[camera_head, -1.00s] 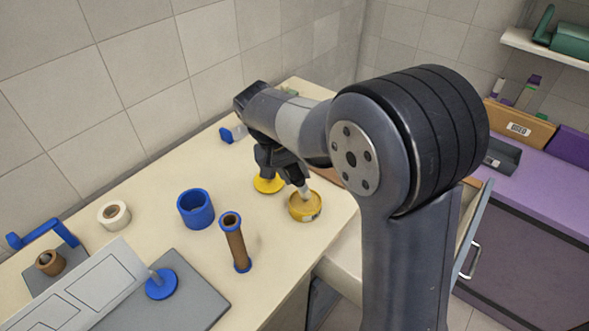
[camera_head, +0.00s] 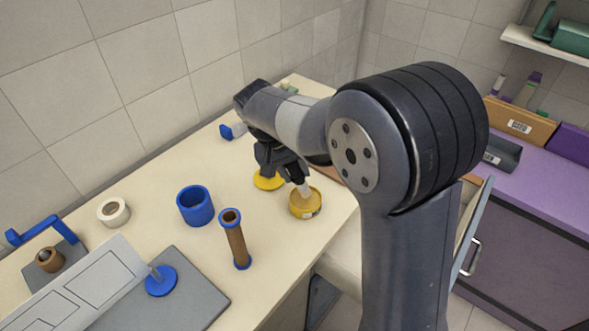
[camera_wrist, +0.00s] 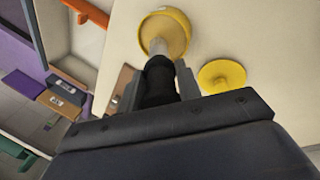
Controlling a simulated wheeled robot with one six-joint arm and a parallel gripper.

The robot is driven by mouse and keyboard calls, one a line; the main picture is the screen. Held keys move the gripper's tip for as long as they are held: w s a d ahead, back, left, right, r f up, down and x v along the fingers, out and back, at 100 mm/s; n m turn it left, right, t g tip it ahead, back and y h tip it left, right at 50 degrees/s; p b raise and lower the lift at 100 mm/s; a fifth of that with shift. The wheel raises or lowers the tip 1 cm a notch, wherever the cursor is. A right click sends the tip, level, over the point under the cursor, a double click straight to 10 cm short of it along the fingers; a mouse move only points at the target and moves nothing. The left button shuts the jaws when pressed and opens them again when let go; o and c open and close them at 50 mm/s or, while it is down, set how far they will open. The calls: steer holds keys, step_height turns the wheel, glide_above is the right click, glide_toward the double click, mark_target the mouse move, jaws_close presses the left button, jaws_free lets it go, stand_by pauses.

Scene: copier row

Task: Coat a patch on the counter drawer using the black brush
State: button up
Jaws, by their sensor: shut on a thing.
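My gripper (camera_wrist: 158,88) is shut on the black brush (camera_wrist: 158,92), whose dark handle sits between the fingers. The brush's pale tip points into the yellow pot (camera_wrist: 178,35). In the head view the brush (camera_head: 303,189) stands slightly tilted over the pot (camera_head: 305,208) on the cream counter. Whether the tip touches the pot's bottom is hidden. A drawer with a bar handle (camera_head: 471,258) stands open beyond the counter's right edge, largely hidden behind my arm. No coated patch can be made out on it.
A yellow disc (camera_head: 268,181) lies beside the pot. A blue cup (camera_head: 195,206), a brown tube with blue ends (camera_head: 235,240) and a white tape roll (camera_head: 113,212) stand to the left. A purple counter (camera_head: 545,190) is at the right.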

steer(key=shift+f+b, duration=0.3)
steer(key=shift+f, duration=0.35)
stand_by(1.1)
steer(key=shift+r, duration=0.15)
step_height(320, 180, up, 7)
steer(key=p, duration=0.5)
steer(key=shift+p, duration=0.4)
stand_by(0.5)
